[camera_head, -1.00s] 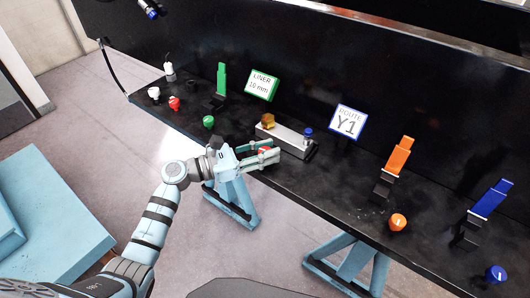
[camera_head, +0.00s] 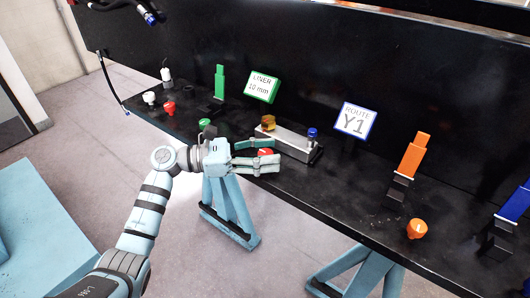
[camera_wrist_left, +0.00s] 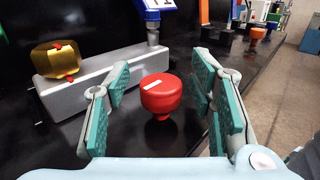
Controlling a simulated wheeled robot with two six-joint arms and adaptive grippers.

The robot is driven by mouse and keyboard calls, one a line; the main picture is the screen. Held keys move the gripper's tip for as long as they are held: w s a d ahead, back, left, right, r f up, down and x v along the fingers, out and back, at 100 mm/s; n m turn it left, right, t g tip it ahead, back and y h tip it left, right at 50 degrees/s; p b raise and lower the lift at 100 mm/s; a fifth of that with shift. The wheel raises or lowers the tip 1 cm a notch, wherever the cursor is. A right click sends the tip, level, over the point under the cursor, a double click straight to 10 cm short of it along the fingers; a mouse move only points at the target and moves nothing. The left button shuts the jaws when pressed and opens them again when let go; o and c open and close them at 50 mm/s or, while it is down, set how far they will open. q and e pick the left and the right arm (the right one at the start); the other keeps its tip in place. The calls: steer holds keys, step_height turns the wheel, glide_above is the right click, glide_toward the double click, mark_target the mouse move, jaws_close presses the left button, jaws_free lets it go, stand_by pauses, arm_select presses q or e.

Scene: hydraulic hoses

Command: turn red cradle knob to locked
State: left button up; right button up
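The red cradle knob (camera_head: 265,152) stands on the dark bench in front of a grey block-like cradle (camera_head: 290,146). In the left wrist view the knob (camera_wrist_left: 161,97) is round, with a short white mark on its top running nearly left to right. My left gripper (camera_head: 272,153) is open, with one finger on each side of the knob. The wrist view shows gaps between both finger pads and the knob, so I see no grip. A gold hex fitting (camera_wrist_left: 56,62) sits on the left end of the cradle. My right gripper is not in view.
A blue-topped post (camera_head: 312,135) stands at the cradle's right end. Another red knob (camera_head: 168,107), a white knob (camera_head: 149,98) and a green knob (camera_head: 205,124) lie to the left. An orange knob (camera_head: 417,229) stands to the right. Signs stand behind.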

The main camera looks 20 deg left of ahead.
arm_select(q)
steer(key=v, duration=1.2)
